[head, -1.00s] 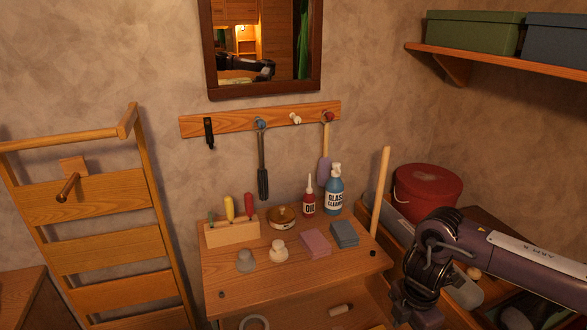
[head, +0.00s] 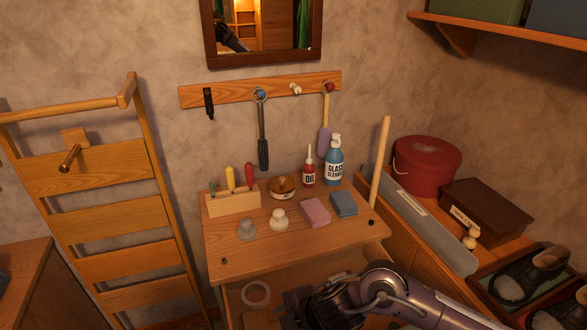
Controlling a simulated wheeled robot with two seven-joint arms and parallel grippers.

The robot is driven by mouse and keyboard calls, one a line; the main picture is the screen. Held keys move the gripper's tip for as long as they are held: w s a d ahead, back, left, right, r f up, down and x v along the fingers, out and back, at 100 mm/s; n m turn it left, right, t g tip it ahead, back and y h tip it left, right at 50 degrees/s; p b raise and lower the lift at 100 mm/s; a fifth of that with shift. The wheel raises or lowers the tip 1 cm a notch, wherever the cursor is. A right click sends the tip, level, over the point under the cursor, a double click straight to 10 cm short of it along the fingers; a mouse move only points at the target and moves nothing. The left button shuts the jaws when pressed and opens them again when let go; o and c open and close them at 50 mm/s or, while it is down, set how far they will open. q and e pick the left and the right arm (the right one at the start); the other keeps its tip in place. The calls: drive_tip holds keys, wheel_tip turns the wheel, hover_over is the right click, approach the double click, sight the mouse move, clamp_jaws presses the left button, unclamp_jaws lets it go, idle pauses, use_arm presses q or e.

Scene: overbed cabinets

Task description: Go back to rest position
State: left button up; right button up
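My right arm comes in from the lower right of the head view. Its dark gripper (head: 292,303) is low in front of the small wooden cabinet (head: 300,243), over its open lower part. The fingers are dark and partly hidden, so I cannot tell whether they are open or shut. My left gripper is not in view.
The cabinet top holds a tool block (head: 233,201), glass cleaner (head: 334,163), an oil bottle (head: 309,168), and pink (head: 316,211) and blue-grey (head: 344,203) blocks. A wooden ladder rack (head: 95,195) stands left. A red tub (head: 426,167) and shoes (head: 520,275) are right.

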drive_tip(key=s+a+r+m+t+y, duration=0.1)
drive_tip(key=a+r+m+t, duration=0.25)
drive_tip(key=r+m, duration=0.25)
drive_tip(key=s+d+f+m+g+h, duration=0.1)
drive_tip(key=s+d+f+m+h, duration=0.1)
drive_tip(key=s+d+m, duration=0.45)
drive_tip(key=s+d+f+m+g+h, duration=0.2)
drive_tip(key=d+m, duration=0.2)
drive_tip(key=d, duration=0.6)
drive_tip(key=s+d+f+m+g+h, duration=0.1)
drive_tip(key=s+d+m+h, duration=0.3)
drive_tip(key=d, duration=0.4)
wheel_tip(320, 180, down, 36)
drive_tip(key=s+g+y+b, duration=0.1)
drive_tip(key=s+b, duration=0.1)
drive_tip(key=b, duration=0.3)
drive_tip(key=s+d+f+b, duration=0.2)
drive_tip(key=s+f, duration=0.7)
drive_tip(key=f, duration=0.2)
drive_tip(key=s+d+f+g+b, duration=0.1)
drive_tip(key=s+f+b, duration=0.1)
drive_tip(key=s+f, duration=0.8)
drive_tip(key=shift+d+f+b, duration=0.3)
drive_tip(key=shift+d+f, duration=0.05)
drive_tip(key=shift+f, duration=0.25)
drive_tip(key=shift+s, duration=0.1)
